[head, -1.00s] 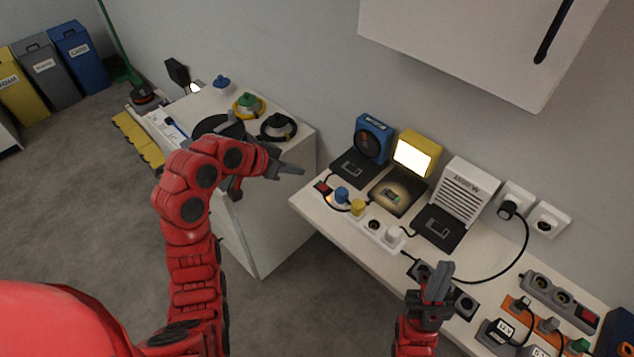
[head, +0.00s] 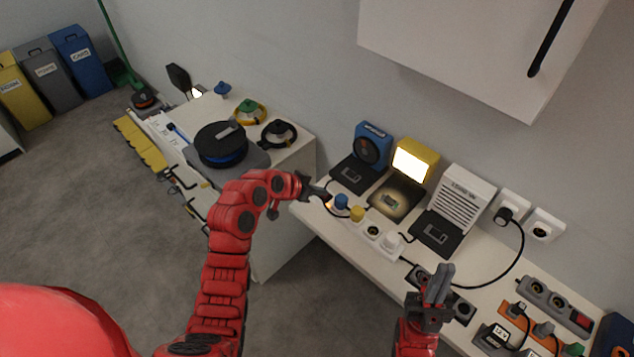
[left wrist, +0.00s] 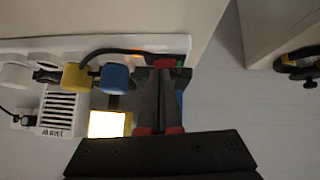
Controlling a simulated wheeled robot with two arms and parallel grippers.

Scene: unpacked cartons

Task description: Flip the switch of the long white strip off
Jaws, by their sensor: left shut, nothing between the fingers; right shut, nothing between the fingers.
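The long white strip (head: 362,232) lies along the near-left edge of the bench, with a blue plug (head: 341,201), a yellow plug (head: 357,213) and a white plug (head: 391,241) in it. Its switch end is covered by my left gripper (head: 325,194) in the head view. In the left wrist view the strip (left wrist: 60,45) runs across the top left; a red switch part (left wrist: 166,63) and an orange glow show at its right end, just beyond the shut fingertips (left wrist: 159,72). Contact cannot be told. My right gripper (head: 441,278) is shut and empty over the bench's front edge.
A blue fan (head: 373,143), a lit yellow lamp (head: 413,161) and a white heater-like box (head: 462,198) stand behind the strip. A grey strip (head: 555,302) and adapters lie at right. A white cabinet (head: 480,50) hangs above. A cable reel (head: 221,145) stands on the left unit.

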